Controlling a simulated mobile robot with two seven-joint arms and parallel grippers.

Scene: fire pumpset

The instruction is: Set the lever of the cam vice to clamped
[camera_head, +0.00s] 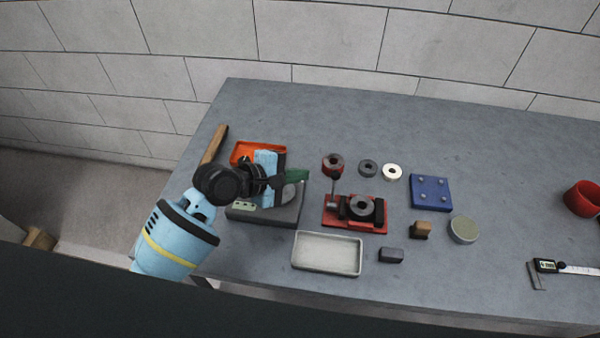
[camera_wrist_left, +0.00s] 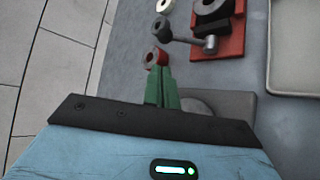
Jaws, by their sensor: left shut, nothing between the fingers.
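The cam vice has a red base (camera_head: 342,224) with dark jaws and a dark ring-shaped part between them. Its thin grey lever (camera_head: 334,189) stands at the left side of the base and points toward the back of the table. In the left wrist view the lever (camera_wrist_left: 190,41) runs left from its round pivot; its far end lies close to a dark ring. My left gripper (camera_head: 303,175) is shut and empty, with green fingers. It is left of the lever and apart from it. The fingers (camera_wrist_left: 160,87) also show in the left wrist view. My right gripper is not in view.
A reddish ring (camera_head: 333,162), dark ring (camera_head: 368,168) and white ring (camera_head: 392,172) stand behind the vice. A grey block (camera_head: 262,213) and orange tray (camera_head: 250,148) are under my left arm. A pale tray (camera_head: 327,251) is in front; a blue plate (camera_head: 430,192) is right.

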